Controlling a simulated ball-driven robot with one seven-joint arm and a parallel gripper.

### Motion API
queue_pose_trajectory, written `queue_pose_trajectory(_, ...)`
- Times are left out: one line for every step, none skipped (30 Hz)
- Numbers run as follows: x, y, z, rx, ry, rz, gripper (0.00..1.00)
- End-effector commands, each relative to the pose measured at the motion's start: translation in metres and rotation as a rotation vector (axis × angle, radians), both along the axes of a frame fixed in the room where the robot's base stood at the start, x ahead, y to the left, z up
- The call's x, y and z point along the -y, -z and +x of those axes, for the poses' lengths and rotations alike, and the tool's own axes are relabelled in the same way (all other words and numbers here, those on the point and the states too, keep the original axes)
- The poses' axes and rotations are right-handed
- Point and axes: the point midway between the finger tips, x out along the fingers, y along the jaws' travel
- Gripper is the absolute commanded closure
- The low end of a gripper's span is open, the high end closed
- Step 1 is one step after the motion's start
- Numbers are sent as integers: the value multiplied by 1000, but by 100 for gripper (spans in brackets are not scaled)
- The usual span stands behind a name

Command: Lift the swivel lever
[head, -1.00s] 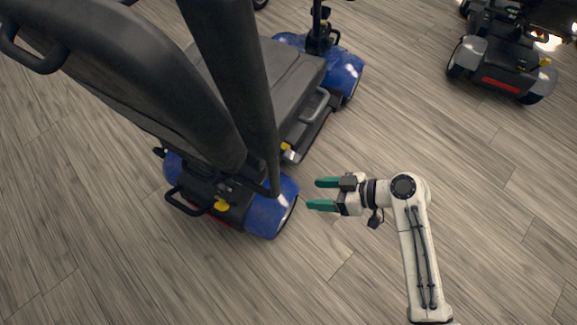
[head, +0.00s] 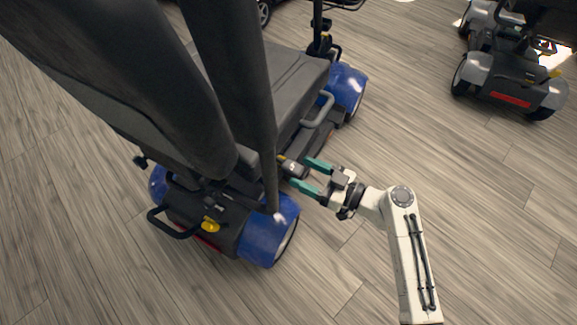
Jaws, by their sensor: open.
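The blue scooter (head: 262,232) stands on the left, its dark seat and armrest hiding much of its middle. A small dark lever (head: 291,167) with a white mark and a yellow end shows low on the seat's right side, and looks like the swivel lever. My gripper (head: 299,175), with two green fingers, is open. It points left at the lever, its fingertips very close to it. I cannot tell whether they touch it or how their heights compare. Nothing shows between the fingers.
A grey armrest (head: 229,55) hangs close above and left of my gripper. A curved grey handle (head: 319,110) is just beyond the lever. Another scooter (head: 507,92) stands at the upper right. The wooden floor (head: 480,220) on the right is clear.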

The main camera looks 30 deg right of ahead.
Motion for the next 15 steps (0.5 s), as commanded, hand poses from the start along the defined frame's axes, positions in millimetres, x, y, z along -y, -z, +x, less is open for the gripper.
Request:
queue_pose_trajectory(-6,1,8,1,-3,0,36)
queue_pose_trajectory(-9,1,13,1,-4,-2,36)
queue_pose_trajectory(-12,1,18,1,-3,-2,36)
queue_pose_trajectory(-15,1,21,1,-2,-2,36)
queue_pose_trajectory(-18,1,25,1,-3,-1,36)
queue_pose_trajectory(-21,1,29,0,-2,0,36)
queue_pose_trajectory(-23,1,32,0,-2,0,36)
queue_pose_trajectory(-24,1,34,-1,-2,-1,36)
queue_pose_trajectory(-26,1,37,-1,-2,-1,36)
queue_pose_trajectory(-27,1,39,-1,-1,-1,36)
queue_pose_trajectory(-28,1,40,-1,-1,-1,36)
queue_pose_trajectory(-29,1,42,-1,-1,-1,36)
queue_pose_trajectory(-30,0,42,-1,-1,-1,36)
queue_pose_trajectory(-30,0,43,-1,-1,-1,36)
queue_pose_trajectory(-30,0,43,-1,-1,-1,36)
